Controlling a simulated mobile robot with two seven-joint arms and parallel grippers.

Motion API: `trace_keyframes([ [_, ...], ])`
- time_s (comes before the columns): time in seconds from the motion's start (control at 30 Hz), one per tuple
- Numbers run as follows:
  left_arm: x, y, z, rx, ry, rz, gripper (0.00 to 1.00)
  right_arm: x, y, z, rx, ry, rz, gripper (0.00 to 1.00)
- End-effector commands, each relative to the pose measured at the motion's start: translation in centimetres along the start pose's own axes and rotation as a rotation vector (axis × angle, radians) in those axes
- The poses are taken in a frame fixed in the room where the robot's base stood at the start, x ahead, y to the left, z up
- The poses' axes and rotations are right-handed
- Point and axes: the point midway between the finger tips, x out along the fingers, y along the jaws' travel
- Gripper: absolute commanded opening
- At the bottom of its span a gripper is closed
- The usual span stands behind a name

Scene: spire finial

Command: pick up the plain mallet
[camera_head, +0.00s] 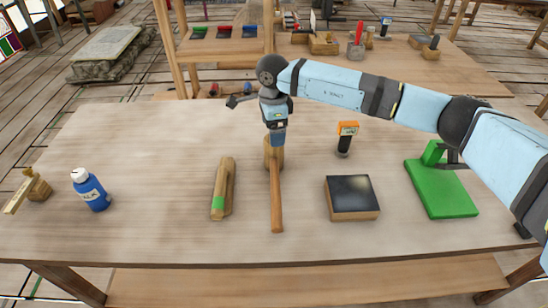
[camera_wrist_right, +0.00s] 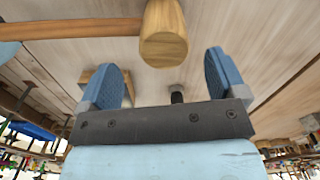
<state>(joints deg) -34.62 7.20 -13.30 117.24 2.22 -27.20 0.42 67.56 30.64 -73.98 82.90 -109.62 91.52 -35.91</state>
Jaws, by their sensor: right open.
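The plain mallet (camera_head: 277,205) lies on the table near the middle, its brown handle toward the front edge. Its pale wooden head is partly hidden behind my right gripper (camera_head: 278,142) in the head view. In the right wrist view, the mallet's head (camera_wrist_right: 164,38) is just ahead of the gap between my fingertips, and its handle runs off to the left. My right gripper (camera_wrist_right: 162,72) is open with its blue fingers apart and nothing between them. My left gripper is not in view.
A wooden piece with a green band (camera_head: 222,188) lies left of the mallet. A black-topped block (camera_head: 352,196), an orange-topped tool (camera_head: 346,138) and a green stand (camera_head: 440,190) are to the right. A blue bottle (camera_head: 90,189) and a small wooden object (camera_head: 36,186) are at left.

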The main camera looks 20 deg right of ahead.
Motion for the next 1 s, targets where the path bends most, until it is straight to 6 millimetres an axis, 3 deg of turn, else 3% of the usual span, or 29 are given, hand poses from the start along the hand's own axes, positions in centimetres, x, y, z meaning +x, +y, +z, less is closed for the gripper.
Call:
trace_keyframes([
  [0.33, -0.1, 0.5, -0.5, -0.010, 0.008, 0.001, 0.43, 4.6, -0.4, -0.1, 0.000, 0.000, 0.003, 0.90],
  [0.57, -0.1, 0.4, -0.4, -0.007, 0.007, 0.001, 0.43, 4.9, -0.4, -0.1, -0.001, -0.001, 0.001, 0.90],
  [0.67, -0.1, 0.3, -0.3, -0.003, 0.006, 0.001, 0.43, 4.9, -0.4, -0.1, -0.001, -0.001, 0.001, 0.72],
  [0.83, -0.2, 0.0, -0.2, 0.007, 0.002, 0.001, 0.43, 4.9, -0.4, -0.1, -0.001, 0.000, 0.001, 0.33],
  [1.0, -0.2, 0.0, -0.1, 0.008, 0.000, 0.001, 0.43, 4.8, -0.5, -0.1, -0.001, -0.001, 0.000, 0.32],
])
